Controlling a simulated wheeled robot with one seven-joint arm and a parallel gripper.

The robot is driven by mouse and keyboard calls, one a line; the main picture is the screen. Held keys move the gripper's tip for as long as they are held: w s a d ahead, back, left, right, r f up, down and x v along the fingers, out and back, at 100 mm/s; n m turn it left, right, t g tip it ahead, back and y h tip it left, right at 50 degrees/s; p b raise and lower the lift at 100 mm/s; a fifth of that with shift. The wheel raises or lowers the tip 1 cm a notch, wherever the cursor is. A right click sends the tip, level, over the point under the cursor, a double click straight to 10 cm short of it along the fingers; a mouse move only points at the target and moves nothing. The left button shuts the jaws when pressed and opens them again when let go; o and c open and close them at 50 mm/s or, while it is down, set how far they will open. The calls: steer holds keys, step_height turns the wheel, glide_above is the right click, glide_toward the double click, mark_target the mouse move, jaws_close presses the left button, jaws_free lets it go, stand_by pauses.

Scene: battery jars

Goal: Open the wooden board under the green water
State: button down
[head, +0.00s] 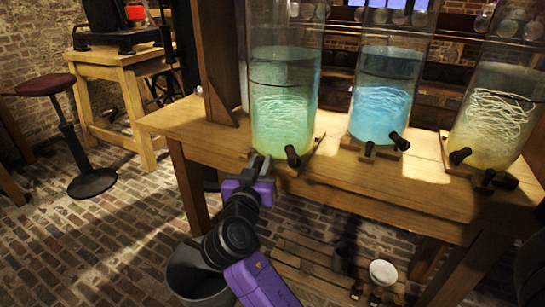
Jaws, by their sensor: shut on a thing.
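The jar of green water (283,110) stands on the table, with a black tap (292,156) low on its front. The wooden board (312,152) under it shows as a thin strip along the jar's right and front base. My gripper (257,166) is at the front left of that board, below the jar. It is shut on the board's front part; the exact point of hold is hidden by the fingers.
A blue-water jar (383,100) and a yellowish jar (492,118) stand to the right, each with black fittings. The wooden table (395,185) has a bare front edge. A wooden post (217,60) rises left of the green jar. A slatted platform (310,262) with small items lies below.

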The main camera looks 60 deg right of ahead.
steer(key=shift+s+a+b, duration=0.2)
steer(key=shift+a+b, duration=0.25)
steer(key=shift+a, duration=2.25)
steer(key=c, duration=1.3)
jaws_free()
steer(key=shift+a, duration=0.1)
steer(key=p+v, duration=0.1)
steer(key=v, duration=0.6)
steer(key=shift+s+a, duration=0.15)
steer(key=shift+a, duration=0.1)
